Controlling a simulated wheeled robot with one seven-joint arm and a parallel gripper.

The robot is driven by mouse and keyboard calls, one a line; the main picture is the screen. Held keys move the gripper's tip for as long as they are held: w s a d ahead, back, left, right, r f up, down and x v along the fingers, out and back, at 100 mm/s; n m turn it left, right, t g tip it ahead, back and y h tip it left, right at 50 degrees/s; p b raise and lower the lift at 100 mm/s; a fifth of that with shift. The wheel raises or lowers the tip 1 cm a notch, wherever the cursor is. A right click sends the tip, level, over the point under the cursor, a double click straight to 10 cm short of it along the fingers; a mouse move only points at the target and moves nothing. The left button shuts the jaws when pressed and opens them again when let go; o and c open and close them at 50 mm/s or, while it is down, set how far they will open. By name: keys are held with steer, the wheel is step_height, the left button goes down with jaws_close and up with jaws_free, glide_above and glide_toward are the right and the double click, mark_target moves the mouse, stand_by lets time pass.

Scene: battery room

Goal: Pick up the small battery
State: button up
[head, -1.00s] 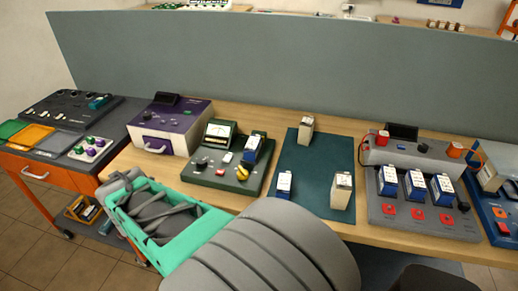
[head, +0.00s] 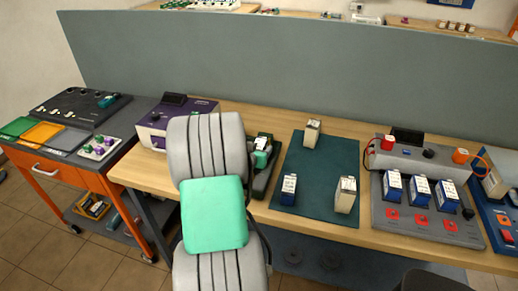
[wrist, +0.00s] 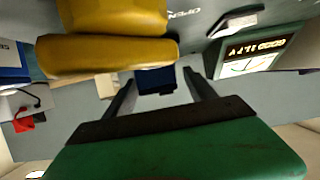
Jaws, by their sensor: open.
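In the wrist view my gripper (wrist: 160,76) is open, with its two dark fingers apart. A dark blue block (wrist: 156,80), perhaps a battery, shows between and beyond the fingertips, with nothing gripped. In the head view my arm hides most of the gripper and much of the green meter unit (head: 271,178). A white-topped piece (head: 261,143) shows at that unit beside my arm. On the dark green mat stand a blue-and-white battery (head: 288,190), a beige-and-white battery (head: 345,195) and another pale battery (head: 312,133) farther back. I cannot tell which is the small battery.
A grey charger (head: 425,225) with blue batteries stands right of the mat (head: 325,165). A purple device (head: 157,122) stands left of my arm. A yellow part (wrist: 105,55) and a meter display (wrist: 255,48) are close in the wrist view. A grey panel backs the bench.

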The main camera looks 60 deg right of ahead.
jaws_close()
stand_by(0.7)
steer(key=shift+r, duration=0.1)
stand_by(0.4)
